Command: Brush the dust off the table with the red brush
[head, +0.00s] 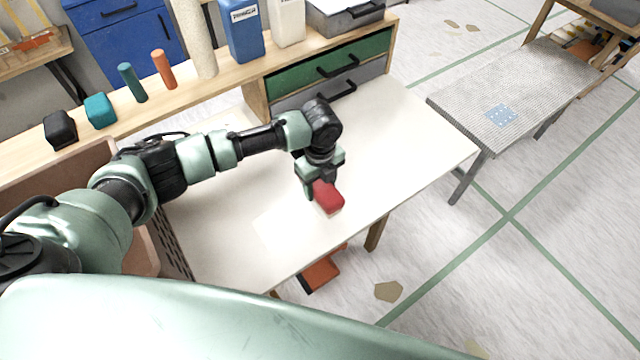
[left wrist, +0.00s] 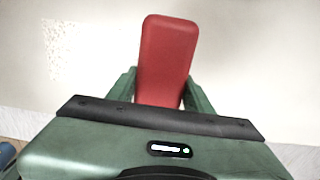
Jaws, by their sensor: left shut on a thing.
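The red brush (head: 328,197) is in my left gripper (head: 314,186), which is shut on it, low over the front part of the white table (head: 225,245). The brush's red back also fills the middle of the left wrist view (left wrist: 167,55), between the gripper fingers (left wrist: 160,90). Its bristle side is hidden, and I cannot tell whether it touches the table. A patch of pale speckled dust (left wrist: 60,50) lies on the table at the left of the left wrist view. My right gripper does not show.
A shelf with green (head: 330,65) and grey drawers stands along the table's back. Bottles, rollers and small blocks stand on the ledge. A brown bin (head: 60,172) is at the left. A grey perforated table (head: 545,85) stands apart at the right.

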